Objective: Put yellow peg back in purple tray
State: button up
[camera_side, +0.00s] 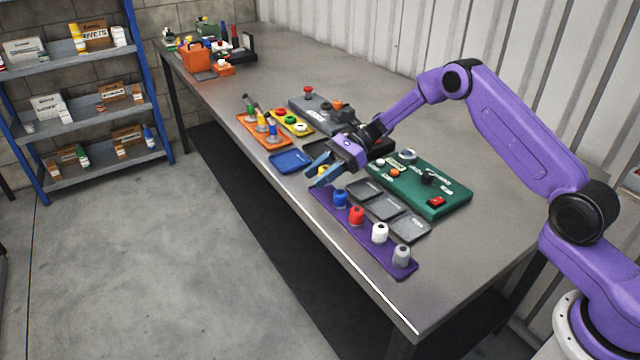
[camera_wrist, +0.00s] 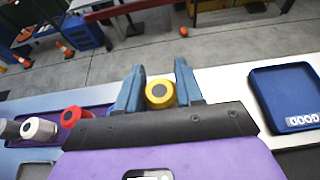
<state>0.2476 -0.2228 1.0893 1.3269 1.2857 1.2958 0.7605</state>
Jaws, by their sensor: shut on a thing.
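The yellow peg (camera_wrist: 160,94) is between the two blue fingers of my gripper (camera_wrist: 159,92) in the wrist view. My gripper (camera_side: 320,172) is shut on it, and a bit of the yellow peg (camera_side: 323,171) shows between the fingers in the side view. The purple tray (camera_side: 370,252) lies along the table's front edge. It holds a blue peg (camera_side: 340,197), a red peg (camera_side: 356,215), a white peg (camera_side: 379,233) and a grey peg (camera_side: 401,255). My gripper is at the tray's far left end. I cannot tell whether the peg touches the tray.
A blue tray (camera_side: 291,161) lies to the left of my gripper. Grey trays (camera_side: 384,207) and a green control panel (camera_side: 425,184) sit behind the purple tray. An orange tray (camera_side: 252,134) with pegs and a yellow button box (camera_side: 291,122) stand farther left.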

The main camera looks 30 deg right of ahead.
jog(key=shift+w+f, duration=0.1)
jog(key=shift+f, duration=1.55)
jog(key=shift+f, duration=0.15)
jog(key=o, duration=0.8)
jog(key=shift+o, duration=0.2)
